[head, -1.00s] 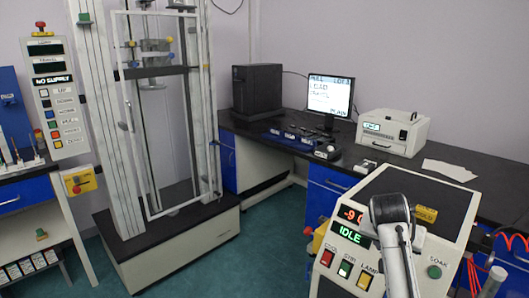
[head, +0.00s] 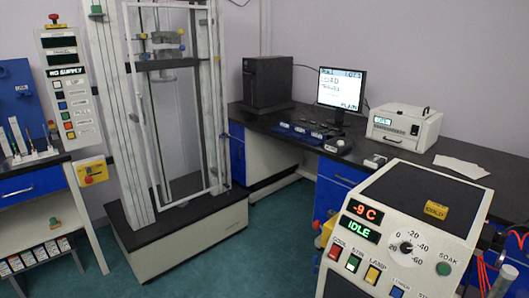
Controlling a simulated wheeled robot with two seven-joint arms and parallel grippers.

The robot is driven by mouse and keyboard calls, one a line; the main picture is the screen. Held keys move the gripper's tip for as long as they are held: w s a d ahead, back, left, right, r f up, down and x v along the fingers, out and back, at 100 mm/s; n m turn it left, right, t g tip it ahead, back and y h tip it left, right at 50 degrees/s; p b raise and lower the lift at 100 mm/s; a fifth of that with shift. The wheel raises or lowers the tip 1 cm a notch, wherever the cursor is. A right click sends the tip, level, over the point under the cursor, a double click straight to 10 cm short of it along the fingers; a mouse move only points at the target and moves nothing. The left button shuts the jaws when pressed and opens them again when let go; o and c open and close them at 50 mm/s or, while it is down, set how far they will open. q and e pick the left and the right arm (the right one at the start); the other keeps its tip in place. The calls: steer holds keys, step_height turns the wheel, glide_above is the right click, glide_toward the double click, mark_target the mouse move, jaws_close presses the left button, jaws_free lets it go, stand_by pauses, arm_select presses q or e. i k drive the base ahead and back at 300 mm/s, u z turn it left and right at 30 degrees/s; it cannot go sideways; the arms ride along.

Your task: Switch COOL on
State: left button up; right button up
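The low-temperature unit (head: 400,212) stands at the lower right of the head view. Its sloped front carries a red COOL switch (head: 335,251), with a green switch (head: 353,263) and a yellow switch (head: 372,274) beside it. I cannot tell the COOL switch's position. The displays above read -9 C (head: 365,210) and IDLE (head: 359,229). A dial (head: 406,247) and a green SOAK button (head: 443,269) sit to the right. Neither of my grippers is in view.
A dark bench (head: 385,165) at the back holds a monitor (head: 339,88) and a white box instrument (head: 404,130). Green floor lies clear in the middle.

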mark_target(334, 252)
steer(key=z, duration=0.55)
steer(key=k, duration=0.65)
steer(key=z, duration=0.2)
steer(key=i, duration=1.05)
steer(key=z, duration=0.75)
